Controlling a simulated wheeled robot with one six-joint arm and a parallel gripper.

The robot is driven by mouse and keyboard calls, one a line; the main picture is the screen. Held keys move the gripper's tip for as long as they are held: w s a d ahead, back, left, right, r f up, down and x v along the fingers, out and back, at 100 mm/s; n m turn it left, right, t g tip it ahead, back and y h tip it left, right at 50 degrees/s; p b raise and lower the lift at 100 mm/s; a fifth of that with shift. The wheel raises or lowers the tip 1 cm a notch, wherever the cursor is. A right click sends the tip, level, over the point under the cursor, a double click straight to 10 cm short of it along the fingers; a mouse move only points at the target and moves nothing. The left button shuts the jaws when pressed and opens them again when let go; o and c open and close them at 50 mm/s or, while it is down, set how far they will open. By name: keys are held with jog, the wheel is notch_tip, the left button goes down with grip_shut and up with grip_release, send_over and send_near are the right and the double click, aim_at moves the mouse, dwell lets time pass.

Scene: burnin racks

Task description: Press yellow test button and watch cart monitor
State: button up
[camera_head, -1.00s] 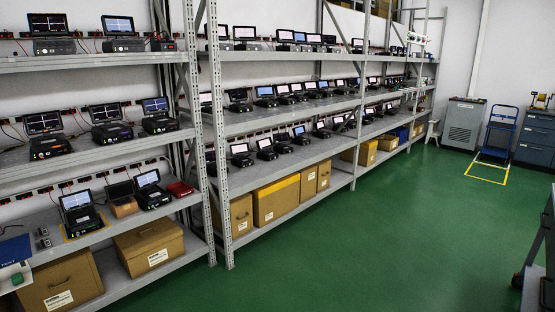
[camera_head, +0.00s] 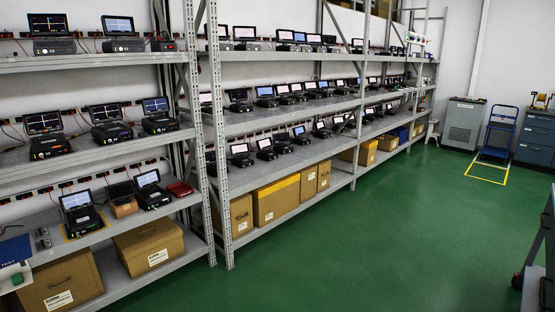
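No yellow button can be made out in this view. A blue panel (camera_head: 14,249) with a pale lettered strip, apparently reading TEST, stands at the lower left edge, with a small green spot (camera_head: 17,279) below it. On the same low shelf, a black device with a raised screen (camera_head: 77,207) sits inside a yellow outline. A dark cart-like frame (camera_head: 540,262) on casters is cut off at the right edge; no monitor shows on it. My gripper is not in view.
Grey shelving (camera_head: 228,205) holds many small devices with screens and runs back along the left. Cardboard boxes (camera_head: 148,247) sit on the bottom shelves. The green floor (camera_head: 350,245) is clear. A blue trolley (camera_head: 499,133) and a grey cabinet (camera_head: 463,123) stand at the back right.

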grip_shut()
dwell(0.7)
